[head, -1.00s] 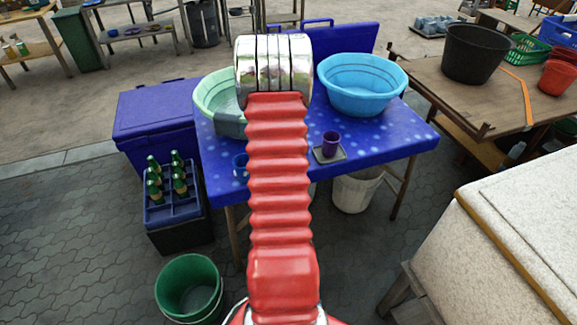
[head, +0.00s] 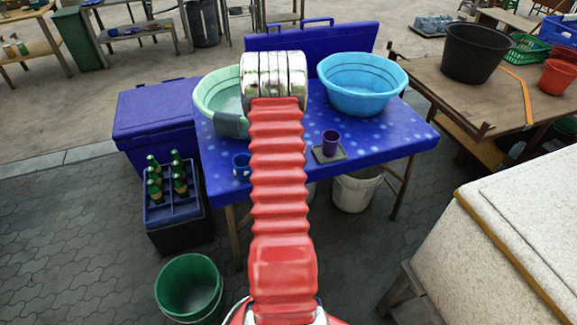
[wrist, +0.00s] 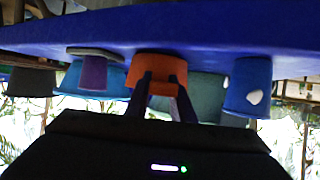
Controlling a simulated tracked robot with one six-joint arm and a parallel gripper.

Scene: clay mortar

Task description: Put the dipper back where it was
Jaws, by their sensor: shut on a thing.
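The wrist view is upside down, with the blue table (wrist: 215,25) along its top. My gripper (wrist: 160,88) is shut on an orange cup-like thing (wrist: 158,66), which looks like the dipper. Its base appears at or just above the tabletop; I cannot tell whether it touches. In the head view my red arm hides the dipper and gripper. A blue mug (head: 241,164) stands left of the arm on the table (head: 395,140). A purple cup (head: 330,142) stands on a dark square coaster (head: 318,158) to the right.
A pale green basin (head: 209,95) and a light blue basin (head: 362,80) stand at the table's back. Left are a blue cooler (head: 155,125) and a bottle crate (head: 175,212). A green bucket (head: 190,285) stands in front. The table's right front is clear.

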